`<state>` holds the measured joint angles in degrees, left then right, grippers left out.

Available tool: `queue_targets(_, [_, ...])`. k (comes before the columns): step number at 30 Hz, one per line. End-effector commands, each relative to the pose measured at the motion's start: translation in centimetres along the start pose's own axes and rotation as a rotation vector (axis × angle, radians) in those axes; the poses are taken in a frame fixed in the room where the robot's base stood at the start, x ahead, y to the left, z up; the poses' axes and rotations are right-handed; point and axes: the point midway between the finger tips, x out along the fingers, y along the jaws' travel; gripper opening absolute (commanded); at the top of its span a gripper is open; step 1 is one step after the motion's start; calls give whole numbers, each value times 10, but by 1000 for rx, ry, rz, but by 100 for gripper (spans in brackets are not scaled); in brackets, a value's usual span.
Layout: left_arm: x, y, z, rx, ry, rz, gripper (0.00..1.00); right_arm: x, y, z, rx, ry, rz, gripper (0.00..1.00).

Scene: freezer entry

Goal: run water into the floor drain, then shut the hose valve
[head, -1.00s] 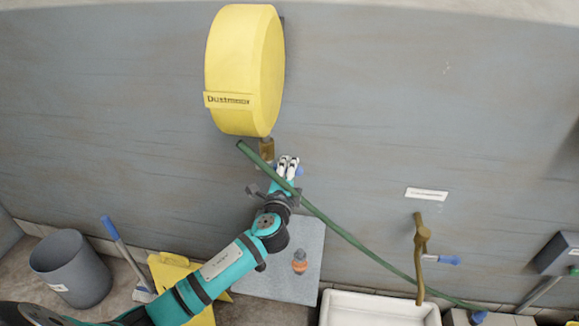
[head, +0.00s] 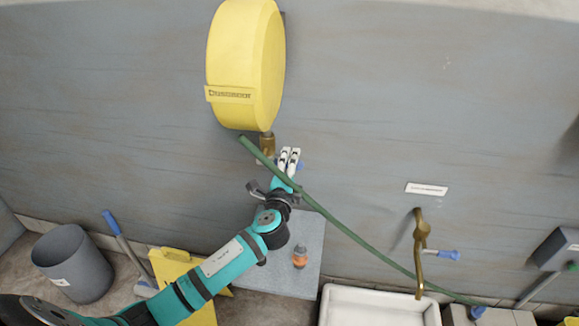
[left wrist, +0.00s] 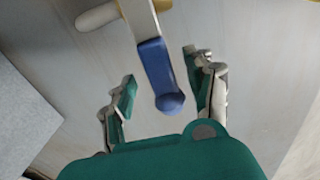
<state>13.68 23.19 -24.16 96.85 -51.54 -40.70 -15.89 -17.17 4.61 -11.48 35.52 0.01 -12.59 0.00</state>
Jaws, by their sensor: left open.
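The yellow round hose reel (head: 243,60) is on the wall. A brass fitting (head: 267,145) is below it, with a blue lever (head: 301,167) beside it. My left gripper (head: 289,158) reaches up to this lever. In the left wrist view the blue lever (left wrist: 156,72) hangs between the open fingers, and I see no grip on it. The green hose (head: 345,235) runs from just under the reel, across my left wrist in the picture, down to the lower right. I make out no floor drain. My right gripper is out of view.
A white sink (head: 335,292) stands below a brass tap (head: 421,240) with its own blue handle (head: 443,254). A small orange bottle (head: 300,257) is by a grey panel (head: 310,232). A grey bin (head: 72,262) and yellow floor sign (head: 175,268) stand at left.

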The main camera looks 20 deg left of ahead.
Motion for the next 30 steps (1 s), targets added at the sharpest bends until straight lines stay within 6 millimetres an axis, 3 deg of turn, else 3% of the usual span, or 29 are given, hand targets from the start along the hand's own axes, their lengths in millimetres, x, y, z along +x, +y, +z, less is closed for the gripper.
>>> queue_targets(5, [-12, 0, 0, 0, 0, 0, 55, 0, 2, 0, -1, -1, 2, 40])
queue_targets(19, [-103, 2, 0, -1, 0, 5, 55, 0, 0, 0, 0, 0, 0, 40])
queue_targets(24, [-118, 1, 0, 0, 0, 3, 55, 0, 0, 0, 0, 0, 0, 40])
queue_targets(30, [-120, 1, 0, 1, -1, 2, 55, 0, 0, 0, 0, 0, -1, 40])
